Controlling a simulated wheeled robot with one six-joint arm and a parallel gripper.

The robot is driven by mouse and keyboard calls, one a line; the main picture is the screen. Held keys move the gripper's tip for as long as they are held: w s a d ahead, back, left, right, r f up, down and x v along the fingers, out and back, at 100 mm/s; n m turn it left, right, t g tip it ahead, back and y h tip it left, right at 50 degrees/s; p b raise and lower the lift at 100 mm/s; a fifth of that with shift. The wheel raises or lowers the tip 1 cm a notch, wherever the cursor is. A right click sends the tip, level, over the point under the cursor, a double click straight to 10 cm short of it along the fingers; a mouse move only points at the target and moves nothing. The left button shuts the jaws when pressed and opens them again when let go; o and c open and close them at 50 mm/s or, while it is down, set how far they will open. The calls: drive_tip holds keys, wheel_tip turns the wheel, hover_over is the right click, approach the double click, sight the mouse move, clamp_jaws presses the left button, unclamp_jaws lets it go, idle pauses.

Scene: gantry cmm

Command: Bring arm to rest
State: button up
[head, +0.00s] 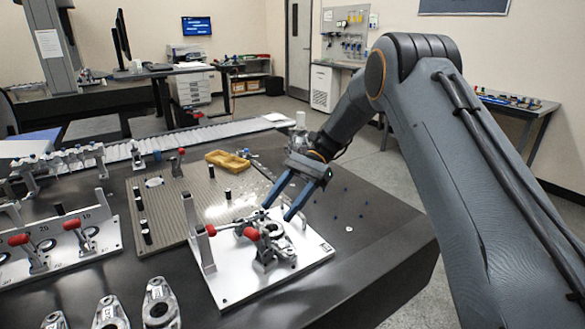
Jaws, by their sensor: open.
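My arm reaches in from the right in the head view. My gripper (279,206) has blue fingers and is open. Its fingertips are over the back of a white fixture plate (228,284) on the dark table, close to a red-handled toggle clamp (252,233). A round metal part (270,229) sits on the plate by the clamp. I see nothing held between the fingers. Whether the fingertips touch anything on the plate I cannot tell.
A perforated plate (170,208) with a yellow tray (228,160) lies behind the fixture. Another clamp plate (62,248) is at left. Several metal brackets (160,303) stand in front. Small dark pieces lie right of the gripper. The table's right front (385,255) is mostly clear.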

drive_tip(key=s+d+f+n+t+h, duration=0.2)
drive_tip(key=s+d+n+t+h, duration=0.5)
drive_tip(key=s+d, duration=1.6)
drive_tip(key=d+t, duration=0.2)
drive_tip(key=d, duration=0.1)
drive_tip(key=shift+s+f+n+t+h, duration=0.2)
drive_tip(key=shift+s+n+t+h, duration=0.1)
drive_tip(key=shift+s, duration=0.05)
